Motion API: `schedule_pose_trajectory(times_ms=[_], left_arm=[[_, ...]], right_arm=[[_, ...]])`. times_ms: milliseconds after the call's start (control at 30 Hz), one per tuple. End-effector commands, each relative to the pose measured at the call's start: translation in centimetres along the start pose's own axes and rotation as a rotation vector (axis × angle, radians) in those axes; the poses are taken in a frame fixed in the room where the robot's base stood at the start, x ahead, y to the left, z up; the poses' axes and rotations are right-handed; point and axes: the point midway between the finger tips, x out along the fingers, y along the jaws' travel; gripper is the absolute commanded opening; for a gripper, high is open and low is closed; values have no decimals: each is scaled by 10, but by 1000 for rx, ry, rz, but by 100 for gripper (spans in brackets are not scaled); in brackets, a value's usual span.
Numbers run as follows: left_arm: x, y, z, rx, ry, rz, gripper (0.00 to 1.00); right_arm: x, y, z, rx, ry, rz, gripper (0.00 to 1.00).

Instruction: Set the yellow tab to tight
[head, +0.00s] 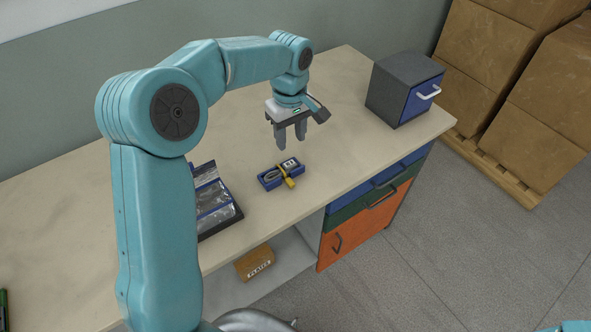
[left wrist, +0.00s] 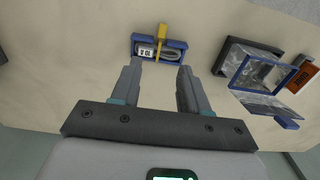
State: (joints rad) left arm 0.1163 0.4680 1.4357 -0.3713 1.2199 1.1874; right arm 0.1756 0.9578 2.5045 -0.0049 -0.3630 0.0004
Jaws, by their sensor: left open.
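In the left wrist view the yellow tab (left wrist: 162,31) is upright in the picture at the holder's (left wrist: 180,59) far edge. My left gripper (head: 291,142) is open and empty, above and behind the holder, fingers pointing down. The holder lies ahead of its fingertips (left wrist: 159,70) in the wrist view, apart from them. My right gripper is not in view.
A grey box with a blue drawer (head: 405,88) stands at the bench's right end. Bench (head: 330,120) right of the holder is clear.

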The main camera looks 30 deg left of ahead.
Motion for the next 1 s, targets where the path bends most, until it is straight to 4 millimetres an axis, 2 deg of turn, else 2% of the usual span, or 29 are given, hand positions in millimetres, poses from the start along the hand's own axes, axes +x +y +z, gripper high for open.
schedule_pose_trajectory(times_ms=[133, 233, 700, 833, 1000], left_arm=[[7, -4, 2, -1, 0, -2, 45], [23, -7, 3, -1, -2, -5, 45], [130, -8, 1, -1, -2, -4, 45], [149, -6, 0, 0, -1, -2, 45], [161, -5, -1, -1, 0, 0, 45]], right_arm=[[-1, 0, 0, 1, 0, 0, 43], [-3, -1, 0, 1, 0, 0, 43], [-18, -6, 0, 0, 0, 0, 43], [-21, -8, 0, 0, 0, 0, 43], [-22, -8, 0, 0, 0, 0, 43]])
